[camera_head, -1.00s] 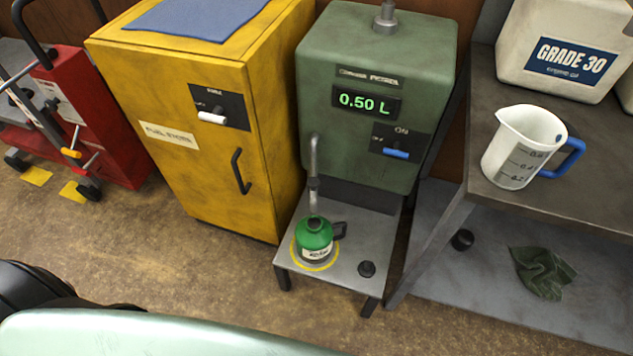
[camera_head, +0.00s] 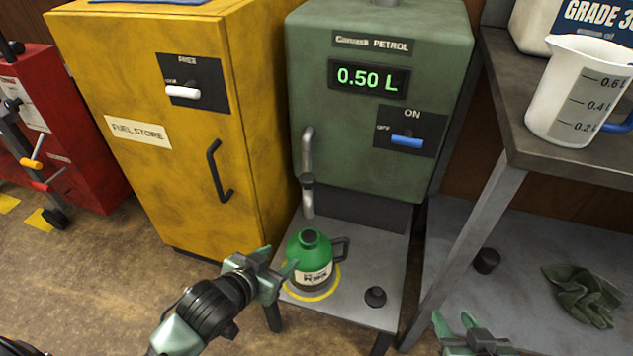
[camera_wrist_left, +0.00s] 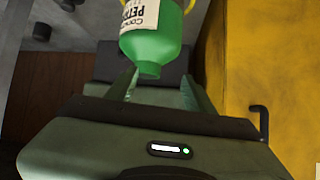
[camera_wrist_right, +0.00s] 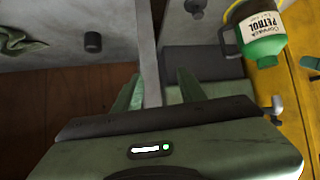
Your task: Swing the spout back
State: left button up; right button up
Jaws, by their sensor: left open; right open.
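The grey metal spout (camera_head: 307,172) hangs from the front of the green petrol dispenser (camera_head: 380,130). Its lower end shows just above the open mouth of the green petrol can (camera_head: 313,265) in the head view. The can stands upright on the low metal stand, inside a yellow ring. My left gripper (camera_head: 276,268) is open and empty, low at the left of the can; whether it touches the can is unclear. The can also shows ahead of its fingers in the left wrist view (camera_wrist_left: 152,45). My right gripper (camera_head: 455,320) is open and empty, right of the stand.
A black cap (camera_head: 375,297) lies on the stand (camera_head: 350,308). The yellow fuel cabinet (camera_head: 150,190) stands left of the dispenser. A bench (camera_head: 575,155) with a measuring jug (camera_head: 575,95) stands right; its leg is close to my right gripper. The dispenser switch (camera_head: 408,141) has a blue lever.

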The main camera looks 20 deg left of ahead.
pick_arm(q)
jog(key=w+r+m+t+h, duration=0.1)
jog(key=w+r+t+h, duration=0.15)
jog(key=w+r, duration=0.35)
jog(key=m+t+h, duration=0.2)
jog(key=t+h, duration=0.1)
jog(key=h, duration=0.1)
send_near(312, 174)
jog(key=x, duration=0.4)
jog(key=shift+w+d+b, duration=0.2)
jog(key=shift+w+b, duration=0.1)
jog(key=shift+w, duration=0.15)
jog(key=b+x, duration=0.1)
jog(key=x, duration=0.4)
jog(key=shift+w+d+f, duration=0.1)
jog(key=shift+w+d, duration=0.05)
jog(key=shift+w, duration=0.25)
jog(key=shift+w+d, duration=0.25)
jog(key=shift+w, duration=0.1)
pick_arm(e)
jog(key=w+a+r+t+y, duration=0.1)
jog(key=r+t, duration=0.5)
jog(key=r, duration=0.6)
jog(key=w+a+r+t+y, duration=0.1)
jog(key=r+t, duration=0.5)
jog(key=r, duration=0.6)
jog(key=shift+w+a+n+t+y, duration=0.35)
jog(key=shift+a+y, duration=0.45)
jog(key=shift+y, duration=0.3)
